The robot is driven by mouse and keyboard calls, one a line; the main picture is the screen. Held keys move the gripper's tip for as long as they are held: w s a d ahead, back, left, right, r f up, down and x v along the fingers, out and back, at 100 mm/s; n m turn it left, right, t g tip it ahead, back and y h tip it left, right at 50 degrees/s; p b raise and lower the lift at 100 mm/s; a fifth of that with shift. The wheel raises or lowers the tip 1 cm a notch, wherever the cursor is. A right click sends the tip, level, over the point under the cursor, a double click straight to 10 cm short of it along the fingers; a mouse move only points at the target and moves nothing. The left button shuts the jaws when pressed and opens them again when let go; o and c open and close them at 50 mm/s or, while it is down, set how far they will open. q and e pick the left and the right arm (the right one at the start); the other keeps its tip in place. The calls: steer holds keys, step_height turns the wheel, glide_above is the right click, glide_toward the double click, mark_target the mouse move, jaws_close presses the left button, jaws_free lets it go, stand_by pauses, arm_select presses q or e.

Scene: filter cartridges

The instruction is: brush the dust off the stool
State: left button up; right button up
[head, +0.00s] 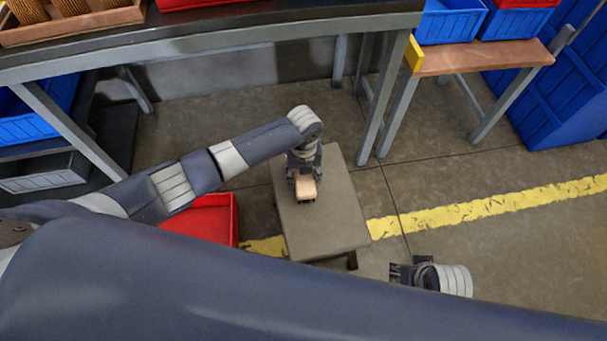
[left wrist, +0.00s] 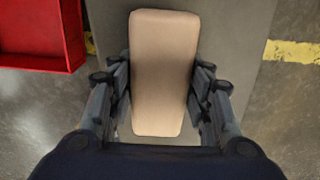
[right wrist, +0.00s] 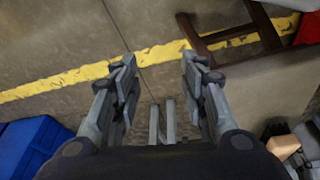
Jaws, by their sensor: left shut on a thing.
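The stool (head: 330,218) stands on the floor below my left arm, with a flat grey-brown square top. Its top also shows in the left wrist view (left wrist: 235,30), and its dark wooden legs show in the right wrist view (right wrist: 235,35). My left gripper (head: 304,186) is shut on a tan brush block (left wrist: 163,75), gripped by its sides over the stool top. Bristles under the block are hidden, and I cannot tell whether it touches the top. I cannot make out dust. My right gripper (right wrist: 158,85) is open and empty, right of the stool in the head view (head: 400,272).
A red bin (head: 210,218) sits left of the stool. A long workbench (head: 220,40) stands behind it. A small bench (head: 490,58) with blue bins (head: 450,22) is at the back right. The floor right of the stool, with a yellow line (head: 490,208), is clear.

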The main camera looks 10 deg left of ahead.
arm_select(q)
steer(key=shift+r, duration=0.35)
step_height(320, 180, up, 3)
steer(key=p, duration=0.3)
steer(key=shift+f, duration=0.15)
arm_select(e)
steer(key=s+f, duration=0.3)
steer(key=f, duration=0.9)
steer(key=shift+s+d+g, duration=0.15)
steer(key=shift+s+g, duration=0.1)
steer(key=shift+g, duration=0.15)
arm_select(q)
steer(key=shift+r, duration=0.2)
